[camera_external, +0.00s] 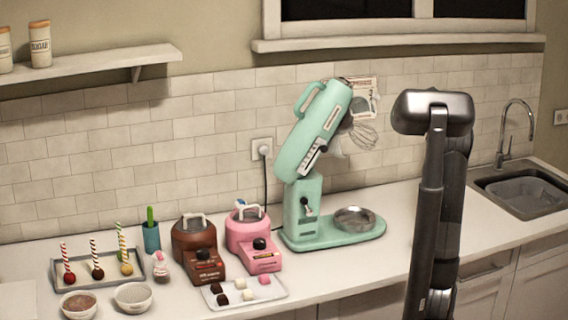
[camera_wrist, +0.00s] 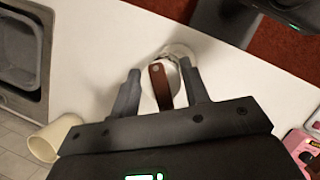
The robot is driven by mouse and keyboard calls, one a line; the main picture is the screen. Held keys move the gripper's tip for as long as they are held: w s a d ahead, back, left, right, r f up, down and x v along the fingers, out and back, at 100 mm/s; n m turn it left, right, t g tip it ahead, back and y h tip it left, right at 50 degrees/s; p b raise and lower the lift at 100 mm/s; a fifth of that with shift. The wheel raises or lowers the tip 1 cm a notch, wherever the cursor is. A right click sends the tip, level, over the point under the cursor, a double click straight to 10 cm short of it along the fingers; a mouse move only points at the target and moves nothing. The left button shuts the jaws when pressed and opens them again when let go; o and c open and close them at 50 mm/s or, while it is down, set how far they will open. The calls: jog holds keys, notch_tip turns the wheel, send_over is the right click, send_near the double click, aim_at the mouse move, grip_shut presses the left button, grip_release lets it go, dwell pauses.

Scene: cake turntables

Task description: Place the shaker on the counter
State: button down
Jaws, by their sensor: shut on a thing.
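In the wrist view my gripper (camera_wrist: 158,88) has its two dark fingers on either side of a pale, round thing with a dark red-brown strip, which looks like the shaker (camera_wrist: 161,86). The gripper is shut on it. The white counter (camera_wrist: 95,45) lies below and around it; I cannot tell whether the shaker touches the counter. In the external view my arm stands at the right in front of the counter (camera_external: 395,262), and the gripper and held thing are hidden there.
A sink (camera_wrist: 22,50) is at the left of the wrist view, with a cream cup (camera_wrist: 52,137) below it. In the external view a mint mixer (camera_external: 302,205), a pink melter (camera_external: 245,228), a brown melter (camera_external: 190,240) and a white tray (camera_external: 272,293) crowd the left and middle.

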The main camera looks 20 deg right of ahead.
jog(key=w+d+f+m+y, duration=0.25)
jog(key=d+f+m, duration=0.25)
jog(key=m, duration=0.3)
jog(key=w+d+f+m+y, duration=0.1)
jog(key=d+f+m+y, duration=0.2)
jog(key=d+f+m, duration=0.35)
jog(key=w+a+r+m+t+h, duration=0.1)
jog(key=w+a+m+t, duration=0.4)
jog(key=w+m, duration=0.75)
jog(key=w+a+r+m+t, duration=0.1)
jog(key=w+a+m+t, duration=0.2)
jog(key=w+a+m, duration=0.65)
jog(key=shift+m, duration=0.95)
jog(key=shift+w+a+f, duration=0.9)
jog(key=shift+w+f, duration=0.9)
jog(key=shift+w, duration=0.2)
jog(key=shift+w+a+f, duration=0.9)
jog(key=shift+w+f, duration=0.85)
jog(key=shift+w, duration=0.25)
jog(key=shift+w+a+f, duration=0.9)
jog(key=shift+w+f, duration=0.9)
jog(key=shift+w, duration=0.2)
jog(key=c, duration=0.8)
grip_release()
jog(key=shift+f, duration=0.1)
